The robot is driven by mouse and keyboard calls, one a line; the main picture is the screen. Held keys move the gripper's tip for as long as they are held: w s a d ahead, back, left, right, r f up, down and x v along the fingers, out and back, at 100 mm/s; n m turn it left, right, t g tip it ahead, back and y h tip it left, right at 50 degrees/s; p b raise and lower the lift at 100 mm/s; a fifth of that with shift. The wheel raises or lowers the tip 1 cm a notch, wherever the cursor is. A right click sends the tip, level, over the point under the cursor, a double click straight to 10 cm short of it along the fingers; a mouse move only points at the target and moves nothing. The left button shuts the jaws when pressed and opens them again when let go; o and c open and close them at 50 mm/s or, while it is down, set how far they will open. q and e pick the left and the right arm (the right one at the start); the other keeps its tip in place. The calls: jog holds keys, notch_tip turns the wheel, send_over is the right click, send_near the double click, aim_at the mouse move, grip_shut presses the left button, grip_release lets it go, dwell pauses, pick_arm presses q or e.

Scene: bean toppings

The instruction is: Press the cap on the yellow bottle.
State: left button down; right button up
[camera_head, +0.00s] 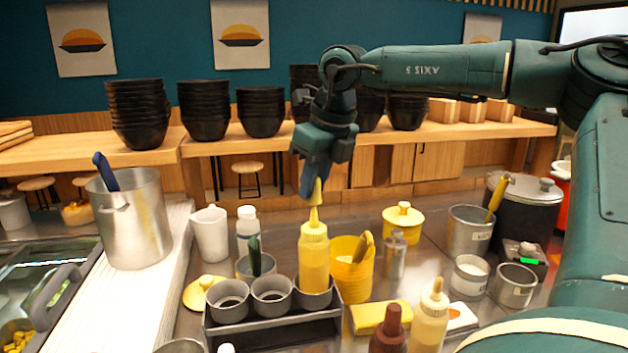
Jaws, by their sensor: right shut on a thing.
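The yellow bottle (314,258) stands upright with its nozzle pointing up, in or just behind the rightmost cup of a grey rack. My right gripper (316,182) hangs above it, pointing down. It is shut on a small yellow cap (317,193), which is right over the nozzle tip. I cannot tell whether the cap touches the nozzle. The fingers partly hide the top of the cap. My left gripper is not in view.
The grey rack (275,335) holds round cups. A yellow container (352,275) stands close to the bottle's right. A brown bottle (391,330) and a pale yellow bottle (431,315) stand in front. A steel pot (135,225) is at the left.

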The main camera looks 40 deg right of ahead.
aim_at(314, 203)
jog(key=shift+f, duration=0.1)
jog(key=shift+f+b, duration=1.15)
jog(key=shift+f, duration=0.2)
jog(key=shift+f+b, duration=0.45)
jog(key=shift+f, duration=0.1)
jog(key=shift+f, duration=0.2)
jog(key=o, duration=1.2)
jog(key=shift+o, duration=0.2)
jog(key=shift+r, duration=0.1)
